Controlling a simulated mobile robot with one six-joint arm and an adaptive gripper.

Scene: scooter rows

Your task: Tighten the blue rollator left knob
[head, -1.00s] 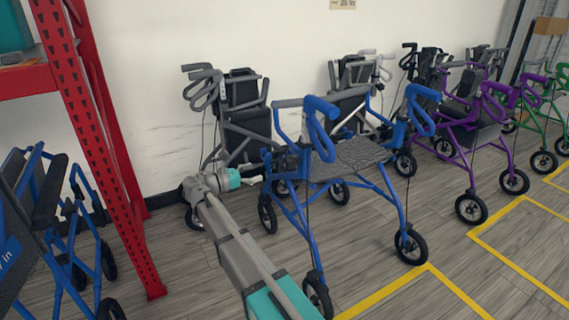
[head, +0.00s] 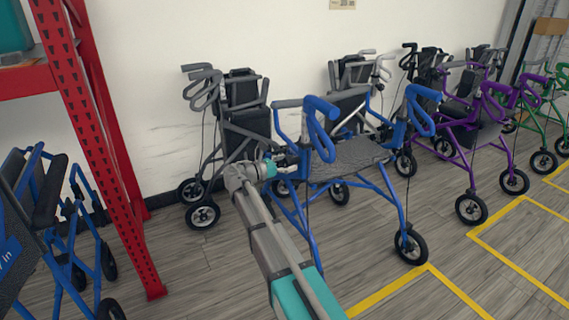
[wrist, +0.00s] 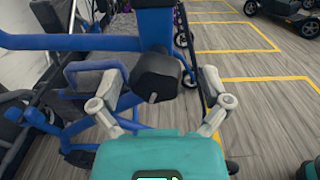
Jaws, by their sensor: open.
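The blue rollator (head: 385,180) stands upright in the middle of the head view, its seat and blue handles facing me. In the wrist view a black, faceted knob (wrist: 155,72) sits on the blue frame (wrist: 85,42), with a small pin on its near face. My gripper (wrist: 161,88) is open, with one finger left of the knob and one right of it. Both fingers look apart from the knob, with the right gap clear. In the head view my gripper (head: 284,163) is at the rollator's left side; the knob is hard to make out there.
A grey rollator (head: 245,115) stands behind, near the wall. A red shelf post (head: 105,150) and another blue folded chair or walker (head: 75,215) are at left. A purple rollator (head: 462,140) stands at right. Yellow lines (head: 432,268) mark open floor in front.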

